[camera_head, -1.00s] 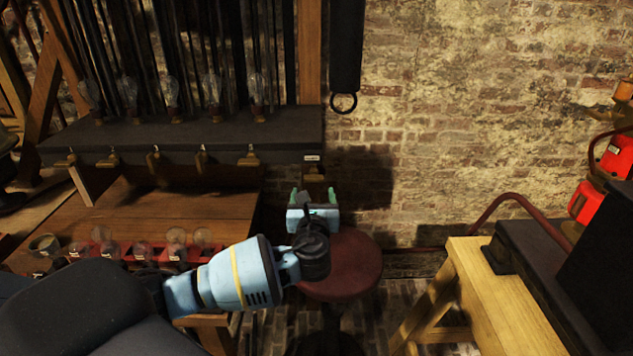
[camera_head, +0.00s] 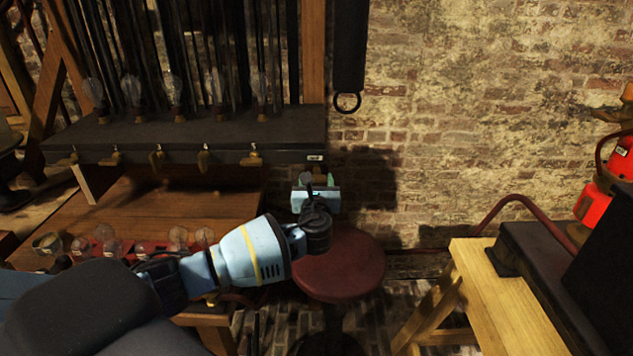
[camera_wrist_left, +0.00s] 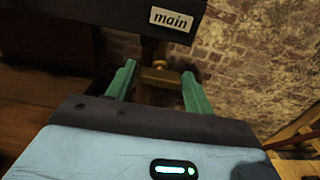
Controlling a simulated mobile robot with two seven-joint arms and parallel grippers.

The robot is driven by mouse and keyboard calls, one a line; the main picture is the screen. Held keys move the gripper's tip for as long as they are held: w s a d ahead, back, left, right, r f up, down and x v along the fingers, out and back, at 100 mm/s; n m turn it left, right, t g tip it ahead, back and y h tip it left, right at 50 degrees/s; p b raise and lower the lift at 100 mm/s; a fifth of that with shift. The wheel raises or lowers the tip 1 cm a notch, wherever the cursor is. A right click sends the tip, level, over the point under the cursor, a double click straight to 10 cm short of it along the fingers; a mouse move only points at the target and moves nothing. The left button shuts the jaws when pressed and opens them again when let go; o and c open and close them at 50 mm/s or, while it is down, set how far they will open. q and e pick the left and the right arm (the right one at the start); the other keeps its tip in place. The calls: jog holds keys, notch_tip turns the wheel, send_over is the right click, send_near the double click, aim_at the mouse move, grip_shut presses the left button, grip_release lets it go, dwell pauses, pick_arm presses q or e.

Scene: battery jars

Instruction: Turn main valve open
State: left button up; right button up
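The main valve (camera_wrist_left: 159,76) is a small brass fitting under the dark shelf's right end, below a white label (camera_wrist_left: 171,18) reading "main". In the head view that label (camera_head: 315,157) sits just above my left gripper (camera_head: 317,180), which largely hides the valve. In the left wrist view my left gripper (camera_wrist_left: 159,72) is open, with one green finger on each side of the valve. Gaps show between the fingers and the brass, so nothing is gripped. My right gripper is not in view.
Several brass valves (camera_head: 205,160) line the dark shelf's front edge (camera_head: 180,155), with glass bulbs above. A red round stool (camera_head: 340,268) stands below my gripper. Glass jars (camera_head: 105,240) stand on the lower bench. A wooden trestle (camera_head: 500,300) is at right.

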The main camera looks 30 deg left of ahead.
pick_arm(q)
jog(key=c, duration=0.6)
jog(key=shift+o, duration=0.2)
